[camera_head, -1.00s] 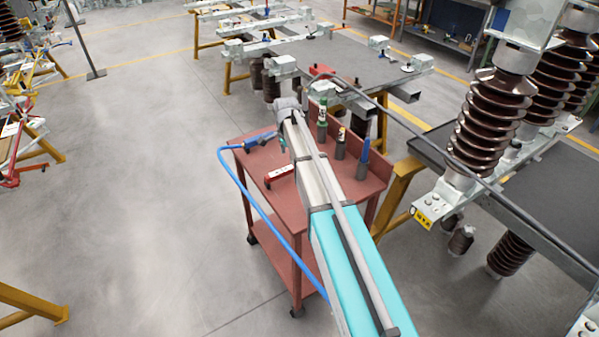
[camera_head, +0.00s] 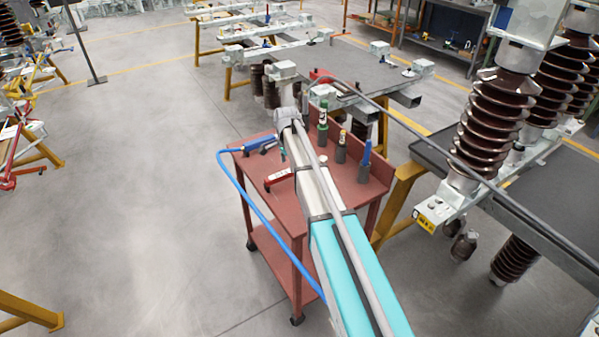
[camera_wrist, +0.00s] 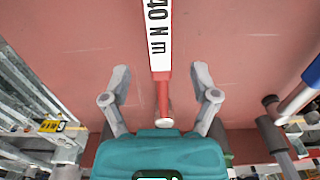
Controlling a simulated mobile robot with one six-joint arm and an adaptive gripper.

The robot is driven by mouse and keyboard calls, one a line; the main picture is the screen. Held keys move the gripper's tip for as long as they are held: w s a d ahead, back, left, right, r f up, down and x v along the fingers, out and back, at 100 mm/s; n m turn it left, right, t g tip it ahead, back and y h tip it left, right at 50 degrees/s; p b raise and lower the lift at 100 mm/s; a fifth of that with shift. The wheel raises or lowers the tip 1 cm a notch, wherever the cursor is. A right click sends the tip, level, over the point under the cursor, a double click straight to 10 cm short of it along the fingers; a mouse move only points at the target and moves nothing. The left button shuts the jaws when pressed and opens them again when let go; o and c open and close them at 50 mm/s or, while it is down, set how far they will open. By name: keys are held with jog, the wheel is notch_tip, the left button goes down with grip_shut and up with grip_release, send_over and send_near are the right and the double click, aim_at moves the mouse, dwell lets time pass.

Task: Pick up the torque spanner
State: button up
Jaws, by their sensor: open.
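The torque spanner (camera_head: 279,178) lies on the red cart's top, left of my arm, partly hidden by it in the head view. In the wrist view the torque spanner (camera_wrist: 158,35) shows a white label reading "40 N m" and a red shaft with a pale round end. My gripper (camera_wrist: 160,73) is open, with one finger on each side of the red shaft and gaps to both. I cannot tell how far above the cart top the fingertips are. The gripper is hidden behind my arm in the head view.
A workbench with brown insulators (camera_head: 490,125) stands close at the right. Open floor (camera_head: 140,190) lies to the left.

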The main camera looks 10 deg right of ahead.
aim_at(288, 171)
jog(key=shift+w+d+f+b, duration=0.1)
jog(key=shift+f+b, duration=2.1)
jog(key=shift+f, duration=0.15)
jog(key=shift+c, duration=0.2)
grip_shut()
